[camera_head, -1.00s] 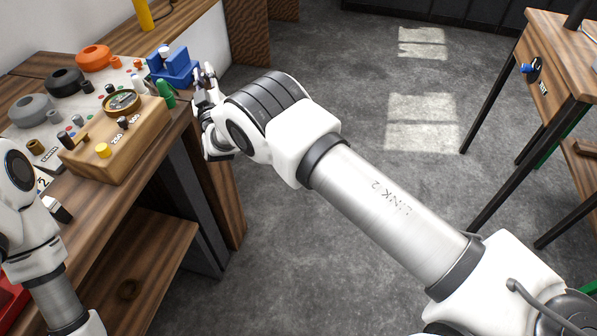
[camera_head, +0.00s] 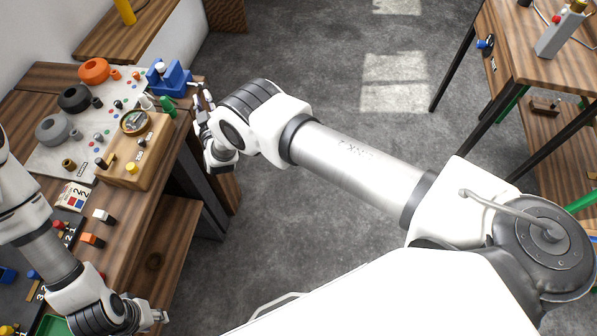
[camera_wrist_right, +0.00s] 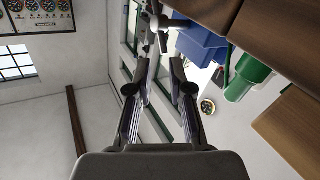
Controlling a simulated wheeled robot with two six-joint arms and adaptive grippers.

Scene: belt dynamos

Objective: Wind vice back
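The blue vice (camera_head: 170,79) stands at the far right edge of the workbench in the head view. It also shows in the right wrist view (camera_wrist_right: 203,45), at the top, with a metal screw and handle (camera_wrist_right: 163,22) on its left side. My right gripper (camera_head: 203,95) is beside the vice, just off the bench edge. In the right wrist view its two fingers (camera_wrist_right: 160,65) are apart with nothing between them, and the handle lies beyond their tips. My left gripper (camera_head: 160,315) is low at the bottom left, by the bench's front edge; its finger gap is unclear.
A green piece (camera_head: 167,106) stands close to the vice. A wooden meter box (camera_head: 140,165) and grey, black and orange rings (camera_head: 94,70) sit on the bench. Another table (camera_head: 540,60) is at the right. Open floor (camera_head: 330,100) lies between.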

